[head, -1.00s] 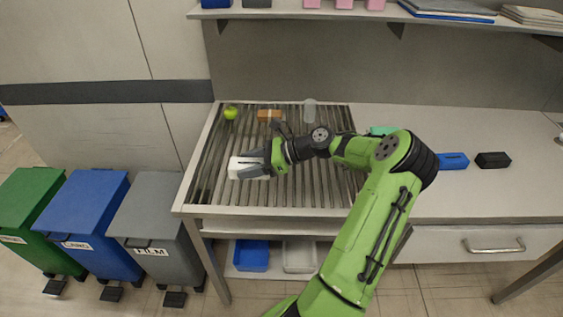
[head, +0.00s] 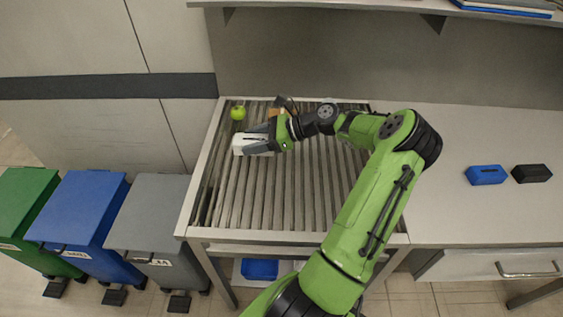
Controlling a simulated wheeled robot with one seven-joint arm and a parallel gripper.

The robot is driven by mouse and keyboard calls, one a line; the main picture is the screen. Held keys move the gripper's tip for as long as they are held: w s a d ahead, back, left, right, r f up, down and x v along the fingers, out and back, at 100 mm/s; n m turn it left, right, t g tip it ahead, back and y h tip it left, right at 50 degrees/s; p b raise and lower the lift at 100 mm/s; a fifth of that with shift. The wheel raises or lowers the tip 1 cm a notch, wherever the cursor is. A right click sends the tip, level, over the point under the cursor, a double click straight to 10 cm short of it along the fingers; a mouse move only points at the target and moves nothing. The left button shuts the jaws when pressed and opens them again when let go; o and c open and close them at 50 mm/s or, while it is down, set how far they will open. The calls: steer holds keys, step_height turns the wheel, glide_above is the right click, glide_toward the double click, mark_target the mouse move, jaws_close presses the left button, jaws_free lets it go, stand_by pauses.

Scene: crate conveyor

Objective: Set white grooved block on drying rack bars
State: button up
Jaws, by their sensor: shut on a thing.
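The white grooved block (head: 243,146) is held in my gripper (head: 256,143), which is shut on it. Block and gripper are over the left part of the drying rack (head: 262,195), whose bars run from front to back. Part of the block is hidden by the gripper fingers. I cannot tell whether the block touches the bars or hangs just above them.
A green apple (head: 238,113) lies on the rack behind the block. An orange-brown box (head: 275,113) is partly hidden behind my arm. Blue (head: 486,175) and black (head: 532,173) blocks sit on the right counter. The front bars are clear. Bins stand at left.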

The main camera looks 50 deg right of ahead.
mark_target(258, 172)
step_height(258, 172, down, 9)
steer(key=b, duration=0.3)
steer(key=shift+s+a, duration=0.1)
steer(key=o, duration=1.4)
steer(key=shift+s+r, duration=0.15)
steer(key=shift+s, duration=0.05)
steer(key=p+v, duration=0.3)
steer(key=v, duration=0.8)
steer(key=shift+s+d+p, duration=0.25)
steer(key=shift+d+p, duration=0.05)
steer(key=shift+p, duration=0.1)
steer(key=w+a+r+n+g+h, duration=0.25)
steer(key=a+n+g, duration=0.35)
steer(key=a, duration=0.4)
steer(key=w+a+r+n+g+h, duration=0.2)
steer(key=a+r+n+g, duration=0.15)
steer(key=a+n, duration=0.55)
steer(key=s+a+r+n+t+h, duration=0.2)
steer(key=s+a+r+n, duration=0.3)
steer(key=s+a+n, duration=0.1)
steer(key=s+a+r+n+t+h, duration=0.1)
steer(key=s+a+r+n+t, duration=0.1)
steer(key=s+a+r+n, duration=0.3)
steer(key=s+a+n, duration=0.2)
steer(key=s+a, duration=0.1)
steer(key=s, duration=0.1)
steer(key=shift+s+h+p, duration=0.35)
steer(key=shift+s, duration=0.05)
